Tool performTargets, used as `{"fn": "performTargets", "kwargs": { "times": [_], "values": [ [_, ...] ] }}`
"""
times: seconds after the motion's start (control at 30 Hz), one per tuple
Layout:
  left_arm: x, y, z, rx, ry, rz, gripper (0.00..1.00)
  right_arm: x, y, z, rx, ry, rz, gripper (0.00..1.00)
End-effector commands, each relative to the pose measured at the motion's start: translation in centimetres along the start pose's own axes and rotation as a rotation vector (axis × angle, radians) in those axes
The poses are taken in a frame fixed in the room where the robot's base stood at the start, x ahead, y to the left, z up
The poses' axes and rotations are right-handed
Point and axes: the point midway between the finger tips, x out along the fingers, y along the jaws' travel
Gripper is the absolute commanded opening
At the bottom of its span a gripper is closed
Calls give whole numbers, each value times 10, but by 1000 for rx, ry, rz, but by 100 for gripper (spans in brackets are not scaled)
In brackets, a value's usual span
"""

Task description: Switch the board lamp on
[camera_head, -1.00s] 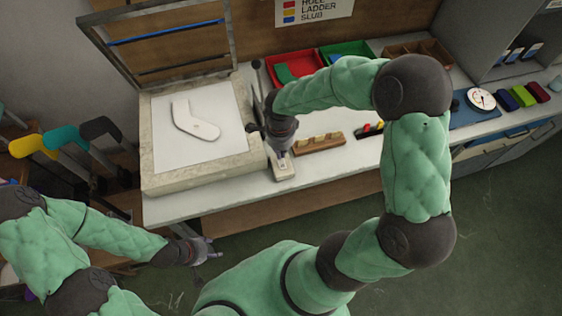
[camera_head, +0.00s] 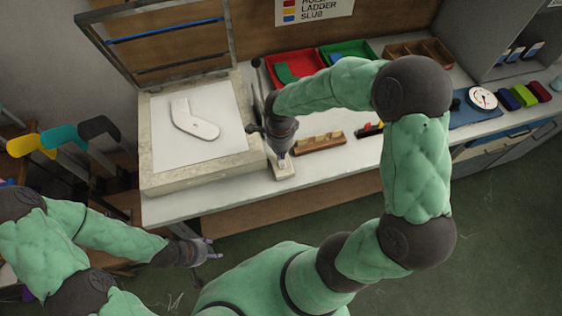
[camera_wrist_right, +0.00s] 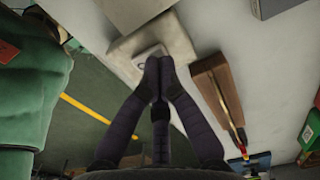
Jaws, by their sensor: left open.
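A pale box with a white top panel (camera_head: 225,145) stands at the left of the worktop. A white sock-shaped board (camera_head: 195,122) lies flat on the panel. A small pale switch block (camera_head: 284,174) sits just right of the box; it also shows in the wrist view (camera_wrist_right: 178,38). My right gripper (camera_head: 281,161) points down over this block. In the wrist view its fingertips (camera_wrist_right: 158,62) are together at the block's small plate, with nothing seen between them; contact is unclear. The fingers partly hide the plate. My left gripper (camera_head: 210,248) is open and empty, low in front of the worktop.
A wooden holder (camera_head: 320,143) lies right of the switch block. Red (camera_head: 293,68) and green (camera_head: 348,52) trays stand behind my right arm. A hinged frame (camera_head: 160,45) stands raised behind the box. A dial (camera_head: 482,98) is at the right.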

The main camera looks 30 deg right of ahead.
Motion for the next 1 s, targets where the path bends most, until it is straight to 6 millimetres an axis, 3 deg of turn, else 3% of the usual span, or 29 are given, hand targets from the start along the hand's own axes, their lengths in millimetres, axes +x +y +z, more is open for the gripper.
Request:
{"fn": "performTargets", "kwargs": {
  "times": [1.0],
  "values": [
    [12,-4,0,0,0,0,57,14,0,0,0,0,0,0]
  ]
}}
